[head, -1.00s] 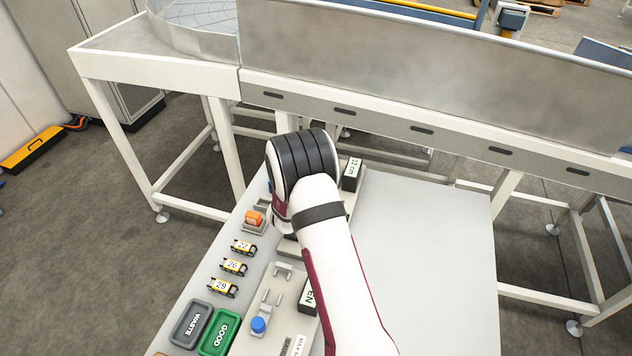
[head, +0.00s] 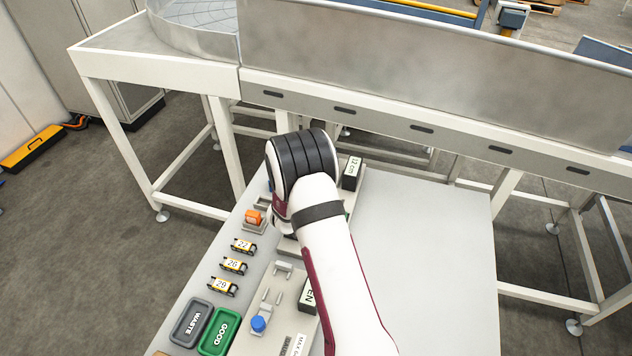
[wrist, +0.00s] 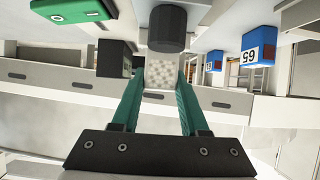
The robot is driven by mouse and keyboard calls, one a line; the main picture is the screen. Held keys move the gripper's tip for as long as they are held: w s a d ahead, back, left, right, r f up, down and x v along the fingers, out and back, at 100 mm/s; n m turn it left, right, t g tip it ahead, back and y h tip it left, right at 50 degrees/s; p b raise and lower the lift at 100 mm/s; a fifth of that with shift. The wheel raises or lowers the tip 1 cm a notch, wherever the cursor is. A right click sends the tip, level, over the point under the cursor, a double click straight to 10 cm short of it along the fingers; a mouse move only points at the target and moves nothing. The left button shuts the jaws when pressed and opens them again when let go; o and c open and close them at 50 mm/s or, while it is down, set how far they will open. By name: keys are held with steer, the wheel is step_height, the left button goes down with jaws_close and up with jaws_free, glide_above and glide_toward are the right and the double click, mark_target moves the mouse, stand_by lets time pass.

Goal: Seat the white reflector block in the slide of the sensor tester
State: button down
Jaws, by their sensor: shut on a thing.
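My gripper (wrist: 161,78) has two green fingers, shut on a white speckled block, the reflector block (wrist: 159,71), in the wrist view. A dark round cylinder (wrist: 167,28) appears just above the block in that picture; I cannot tell whether they touch. In the head view my arm's wrist hides the gripper and the block. A grey fixture with a black box marked "12 cm" (head: 352,173) shows partly behind my wrist; it appears to be the sensor tester. Its slide is hidden from the head view, and I cannot make out the block's seating.
An orange part (head: 253,217) sits in a grey holder left of my wrist. Yellow numbered parts (head: 233,265) lie in a column. The waste tray (head: 191,324) and green good tray (head: 220,332) are at the front left. The table's right side (head: 430,250) is clear.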

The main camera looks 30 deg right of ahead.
steer(key=shift+f, duration=0.6)
jaws_free()
stand_by(0.5)
stand_by(0.3)
steer(key=shift+r, duration=3.55)
